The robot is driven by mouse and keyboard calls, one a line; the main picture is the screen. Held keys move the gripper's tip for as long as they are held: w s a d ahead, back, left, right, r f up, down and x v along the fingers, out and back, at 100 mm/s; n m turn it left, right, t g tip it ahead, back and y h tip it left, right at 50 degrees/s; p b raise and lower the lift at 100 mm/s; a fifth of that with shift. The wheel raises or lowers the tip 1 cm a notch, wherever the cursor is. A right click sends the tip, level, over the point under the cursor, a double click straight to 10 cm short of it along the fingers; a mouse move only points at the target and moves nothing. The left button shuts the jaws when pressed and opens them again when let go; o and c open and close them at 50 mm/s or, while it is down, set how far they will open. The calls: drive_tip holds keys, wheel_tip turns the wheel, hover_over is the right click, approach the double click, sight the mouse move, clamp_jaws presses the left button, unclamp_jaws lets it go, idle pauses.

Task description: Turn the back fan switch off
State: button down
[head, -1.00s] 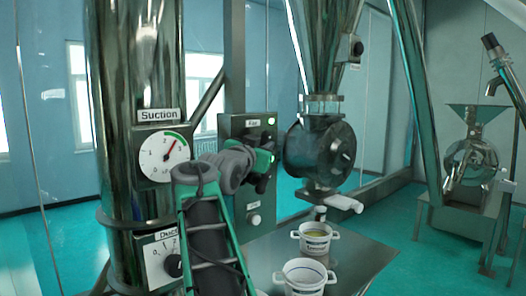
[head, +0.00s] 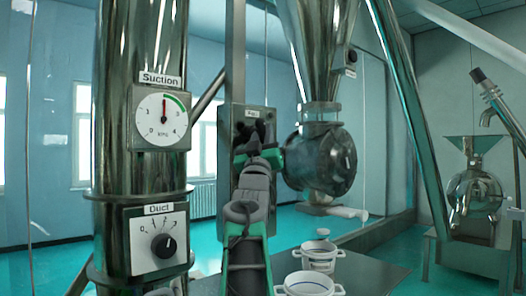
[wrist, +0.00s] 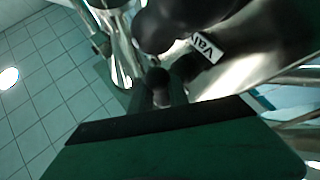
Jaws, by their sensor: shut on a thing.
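The grey switch panel (head: 230,150) stands on a post behind my arm, with a small label at its top that is hard to read. My gripper (head: 254,133) is at the upper part of this panel, just below the label. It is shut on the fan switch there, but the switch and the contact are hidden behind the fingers. The suction gauge (head: 163,118) needle points almost straight up.
The duct dial (head: 164,246) is on the steel column at left. A round valve housing (head: 322,160) hangs right of the panel. Two white pots (head: 318,250) (head: 308,284) stand on the table (head: 375,270) below. A mill (head: 474,195) stands at far right.

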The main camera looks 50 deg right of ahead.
drive_tip(key=shift+n+t+y+b, duration=0.3)
drive_tip(key=shift+n+t+b, duration=0.5)
drive_tip(key=shift+n+t, duration=0.95)
drive_tip(key=shift+r+t, duration=0.1)
drive_tip(key=shift+t, duration=0.15)
drive_tip(key=c, duration=1.5)
unclamp_jaws()
drive_tip(key=shift+c, duration=0.2)
drive_tip(key=b+v, duration=0.3)
drive_tip(key=v, duration=0.5)
